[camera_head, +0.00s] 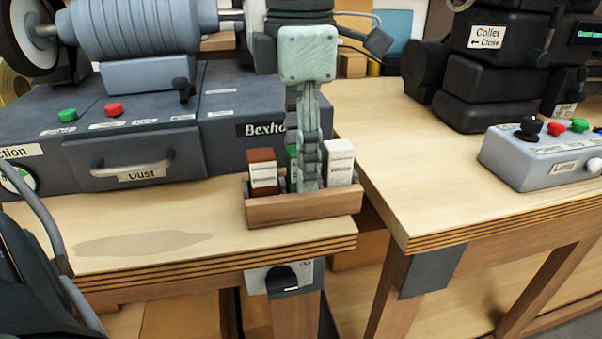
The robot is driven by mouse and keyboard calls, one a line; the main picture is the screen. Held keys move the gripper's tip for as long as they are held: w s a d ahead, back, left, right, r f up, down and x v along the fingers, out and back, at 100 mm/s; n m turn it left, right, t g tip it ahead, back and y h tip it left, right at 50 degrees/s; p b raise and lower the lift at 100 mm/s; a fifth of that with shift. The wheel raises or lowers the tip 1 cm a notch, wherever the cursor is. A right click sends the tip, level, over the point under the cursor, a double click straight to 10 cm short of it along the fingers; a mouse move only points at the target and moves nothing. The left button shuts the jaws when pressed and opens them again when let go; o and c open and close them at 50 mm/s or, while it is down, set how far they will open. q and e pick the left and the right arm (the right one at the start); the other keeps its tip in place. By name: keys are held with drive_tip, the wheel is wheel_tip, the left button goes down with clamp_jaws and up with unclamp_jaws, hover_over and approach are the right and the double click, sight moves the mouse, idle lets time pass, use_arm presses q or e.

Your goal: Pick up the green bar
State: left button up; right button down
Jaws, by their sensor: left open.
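The green bar (292,167) stands in a small wooden holder (300,209) near the front edge of the left workbench. Only a narrow strip of the bar shows, as my left gripper hides most of it. My left gripper (309,182) is pale grey-green, comes down from above and points into the holder. Its jaws are open, seen edge-on, with the tips at the bar. I cannot tell whether they touch it. My right gripper is not in view.
A brown bar (262,172) and a white bar (340,162) stand in the holder, close on either side of the gripper. A grey machine (140,150) with a drawer handle is behind left. A control box (540,160) sits on the right bench (420,190). A gap separates the benches.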

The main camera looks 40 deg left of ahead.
use_arm(q)
clamp_jaws()
idle(0.3)
drive_tip(key=shift+r, duration=0.15)
